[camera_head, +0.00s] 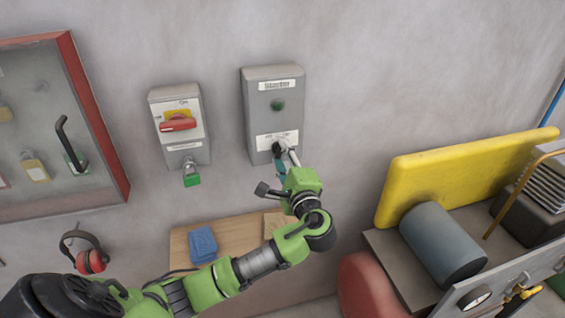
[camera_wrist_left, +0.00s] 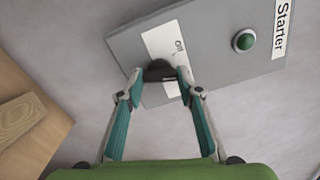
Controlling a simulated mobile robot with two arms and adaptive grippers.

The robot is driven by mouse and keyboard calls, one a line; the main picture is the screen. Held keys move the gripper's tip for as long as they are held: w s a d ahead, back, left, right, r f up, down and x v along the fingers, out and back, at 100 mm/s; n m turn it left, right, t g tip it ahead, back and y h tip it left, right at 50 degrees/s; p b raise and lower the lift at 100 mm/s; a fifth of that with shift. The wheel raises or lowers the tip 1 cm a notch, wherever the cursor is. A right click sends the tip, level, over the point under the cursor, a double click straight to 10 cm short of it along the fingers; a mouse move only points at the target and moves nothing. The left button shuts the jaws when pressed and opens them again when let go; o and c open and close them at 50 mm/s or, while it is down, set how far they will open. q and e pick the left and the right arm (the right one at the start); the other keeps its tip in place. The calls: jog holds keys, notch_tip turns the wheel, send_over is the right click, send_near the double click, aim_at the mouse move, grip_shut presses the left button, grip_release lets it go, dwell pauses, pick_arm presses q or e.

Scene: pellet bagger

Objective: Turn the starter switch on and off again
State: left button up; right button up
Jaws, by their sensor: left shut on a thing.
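The grey starter box (camera_head: 259,91) is on the wall, with a "Starter" label and a green button (camera_head: 278,105) above a white switch plate. It also shows tilted in the left wrist view (camera_wrist_left: 205,45). The black starter switch (camera_wrist_left: 159,70) sits on the white plate, on which "Off" can be read. My left gripper (camera_head: 281,151) reaches up to the switch from below. In the left wrist view its teal fingers (camera_wrist_left: 160,78) are closed around the black switch. The switch's exact angle is hard to tell. My right gripper is not in view.
Left of the starter is a grey isolator box (camera_head: 206,149) with a red handle and a green padlock (camera_head: 191,179). A red-framed cabinet, red ear defenders (camera_head: 92,262) and a wooden shelf (camera_head: 232,231) with a blue cloth are nearby. Machinery with a yellow guard (camera_head: 440,178) stands right.

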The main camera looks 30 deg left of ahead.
pick_arm(q)
jog(key=n+b, duration=0.4)
jog(key=b, duration=0.1)
jog(key=n+b, duration=0.2)
jog(key=shift+f, duration=0.4)
jog(key=shift+r+n+b, duration=0.2)
jog(key=shift+n+b, duration=1.5)
jog(key=shift+r, duration=0.1)
jog(key=o, duration=1.1)
jog(key=v, duration=1.2)
